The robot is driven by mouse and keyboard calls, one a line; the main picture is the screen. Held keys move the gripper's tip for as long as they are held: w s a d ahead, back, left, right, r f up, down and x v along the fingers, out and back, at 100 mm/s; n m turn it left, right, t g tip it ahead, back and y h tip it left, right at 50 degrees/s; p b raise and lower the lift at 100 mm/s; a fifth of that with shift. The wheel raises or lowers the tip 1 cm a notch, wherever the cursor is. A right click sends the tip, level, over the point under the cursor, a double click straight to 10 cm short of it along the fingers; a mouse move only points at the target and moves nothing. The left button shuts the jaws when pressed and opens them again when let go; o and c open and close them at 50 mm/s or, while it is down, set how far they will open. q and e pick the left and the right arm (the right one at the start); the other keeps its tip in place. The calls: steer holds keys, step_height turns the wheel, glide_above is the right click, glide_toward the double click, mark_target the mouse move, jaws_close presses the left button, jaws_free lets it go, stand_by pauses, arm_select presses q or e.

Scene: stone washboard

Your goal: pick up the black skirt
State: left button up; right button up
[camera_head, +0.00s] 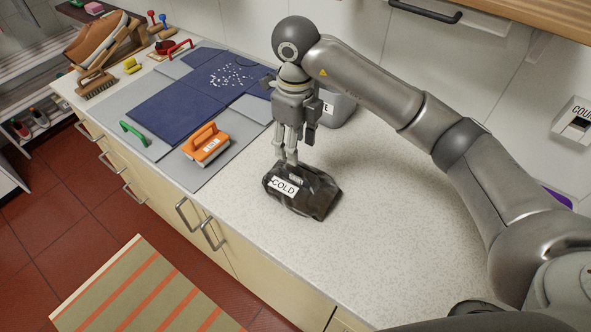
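The black skirt (318,192) is a dark folded bundle with a white tag reading "COLD", resting on the speckled countertop (400,240). My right gripper (287,161) points down from above, with its fingertips at the upper left edge of the bundle. The fingers look close together, but their tips overlap the dark cloth, and I cannot tell whether they grip it. My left gripper is out of view.
A grey mat (200,180) holds a spread blue garment (165,117), an orange brush (206,143) and a green-handled tool (134,133). A grey labelled container (338,108) stands behind the gripper. Brown shoes (97,40) sit far left. Counter right of the skirt is clear.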

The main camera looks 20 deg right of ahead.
mark_target(300, 170)
step_height(300, 170, down, 4)
steer(key=shift+s+r+p, duration=0.1)
steer(key=shift+p, duration=0.4)
steer(key=shift+f, duration=0.35)
steer(key=shift+d+f+p, duration=0.25)
steer(key=shift+f+p, duration=0.3)
steer(key=shift+f, duration=0.05)
steer(key=f, duration=0.1)
steer(key=f+p, duration=0.1)
steer(key=f, duration=0.1)
steer(key=shift+d+f+p, duration=0.15)
steer(key=shift+d+p, duration=0.1)
steer(key=shift+p, duration=0.15)
steer(key=shift+f, duration=0.5)
steer(key=c, duration=0.9)
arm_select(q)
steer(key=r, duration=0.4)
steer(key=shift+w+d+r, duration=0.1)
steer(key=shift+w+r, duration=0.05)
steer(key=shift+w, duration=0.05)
arm_select(e)
jaws_close()
